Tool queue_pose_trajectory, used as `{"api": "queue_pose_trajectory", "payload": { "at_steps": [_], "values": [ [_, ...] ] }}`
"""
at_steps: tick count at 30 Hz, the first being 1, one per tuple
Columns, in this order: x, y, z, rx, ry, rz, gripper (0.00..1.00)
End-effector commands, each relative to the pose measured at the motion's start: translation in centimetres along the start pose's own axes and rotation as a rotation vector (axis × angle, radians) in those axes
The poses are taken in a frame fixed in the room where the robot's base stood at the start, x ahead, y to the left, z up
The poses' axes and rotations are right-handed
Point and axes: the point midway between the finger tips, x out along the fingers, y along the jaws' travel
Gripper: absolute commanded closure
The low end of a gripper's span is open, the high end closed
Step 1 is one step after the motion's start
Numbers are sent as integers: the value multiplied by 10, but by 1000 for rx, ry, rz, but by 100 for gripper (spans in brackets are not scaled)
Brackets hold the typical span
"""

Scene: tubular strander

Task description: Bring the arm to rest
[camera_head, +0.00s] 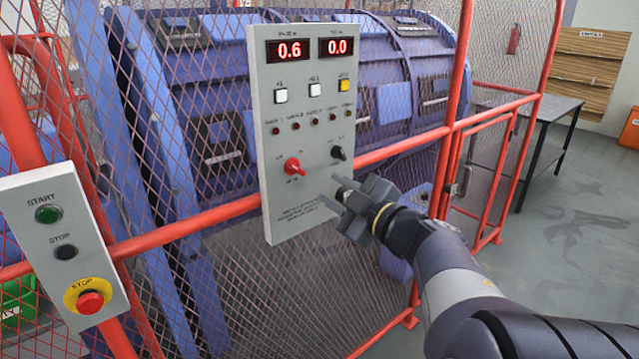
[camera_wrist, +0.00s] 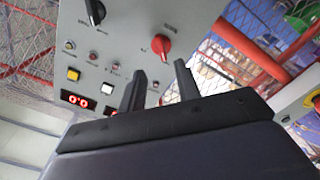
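My gripper (camera_head: 328,188) is held in front of the lower right of a grey control panel (camera_head: 305,215). Its two fingers stand apart with nothing between them, also in the wrist view (camera_wrist: 160,67). The panel has a red rotary knob (camera_head: 293,167) and a black knob (camera_head: 338,153). In the wrist view the red knob (camera_wrist: 161,44) shows just beyond the fingertips and the black knob (camera_wrist: 95,12) is at the upper left. I cannot tell whether the fingers touch the panel. The displays (camera_head: 288,50) read 0.6 and 0.0.
Red-framed mesh fencing (camera_head: 400,147) encloses the blue strander (camera_head: 225,75). A START/STOP box (camera_head: 60,245) with a red emergency button (camera_head: 90,301) is at the left. A dark table (camera_head: 545,107) stands at the back right. The floor at right (camera_head: 570,230) is open.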

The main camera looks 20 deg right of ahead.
Motion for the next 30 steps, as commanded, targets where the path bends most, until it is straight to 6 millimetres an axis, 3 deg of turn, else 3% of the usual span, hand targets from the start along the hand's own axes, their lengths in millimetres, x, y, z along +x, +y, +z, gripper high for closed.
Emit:
{"api": "queue_pose_trajectory", "payload": {
  "at_steps": [6, 17, 23, 30],
  "values": [
    [-10, -1, 0, 1, 0, -1, 68],
    [-8, -1, 0, 1, 1, -1, 68],
    [11, -1, 0, 1, 3, -4, 68],
    [54, -2, -1, 2, 4, -5, 68]
  ]
}}
